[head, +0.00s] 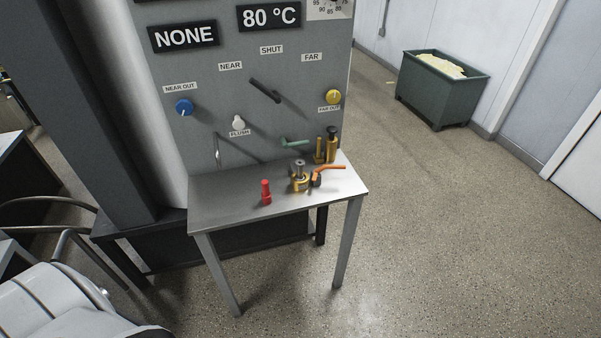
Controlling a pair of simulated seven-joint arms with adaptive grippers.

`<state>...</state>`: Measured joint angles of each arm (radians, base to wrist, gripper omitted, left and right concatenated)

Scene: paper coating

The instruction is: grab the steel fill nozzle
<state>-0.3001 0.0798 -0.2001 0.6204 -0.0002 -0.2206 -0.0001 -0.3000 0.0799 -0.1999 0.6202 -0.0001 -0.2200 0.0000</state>
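A small fitting with a grey metal top and a brass-coloured base (300,177) stands upright on the steel side table (225,205). A thin curved steel spout or hook (217,148) hangs on the grey panel above the table's left end. I cannot tell for sure which of these is the steel fill nozzle. Neither of my grippers shows in the head view, and nothing is seen holding either piece.
A red fitting (265,191), an orange-handled valve (328,168) and brass cylinders (332,145) share the table; its left part is bare. The panel (210,75) carries a black lever (265,91), a blue knob (184,107) and a yellow knob (333,97). A green bin (440,95) stands behind right.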

